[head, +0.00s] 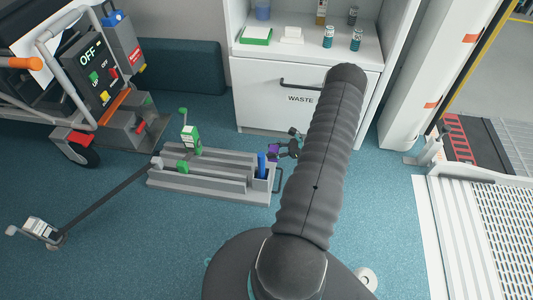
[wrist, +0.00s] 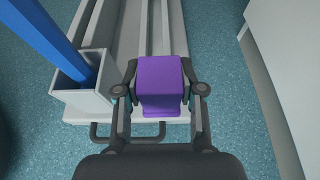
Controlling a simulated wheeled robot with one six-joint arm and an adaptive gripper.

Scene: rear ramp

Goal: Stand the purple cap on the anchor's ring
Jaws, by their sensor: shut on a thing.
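The purple cap (wrist: 163,78) is a block with a wider lower edge, held between the two fingers of my gripper (wrist: 162,90) in the wrist view. In the head view the cap (head: 273,151) is small and partly hidden by my gripper (head: 288,146), above the right end of the grey slotted tray (head: 215,181). A pale round piece with a dark centre (head: 367,279) lies on the floor at the lower right, partly behind my base. It may be the anchor's ring, but I cannot tell.
A blue bar stands in a grey holder (wrist: 85,92) left of the cap. A strap runs to another buckle (head: 40,228) on the floor. The white waste cabinet (head: 270,95) is behind. Blue floor (head: 395,225) is clear at the right.

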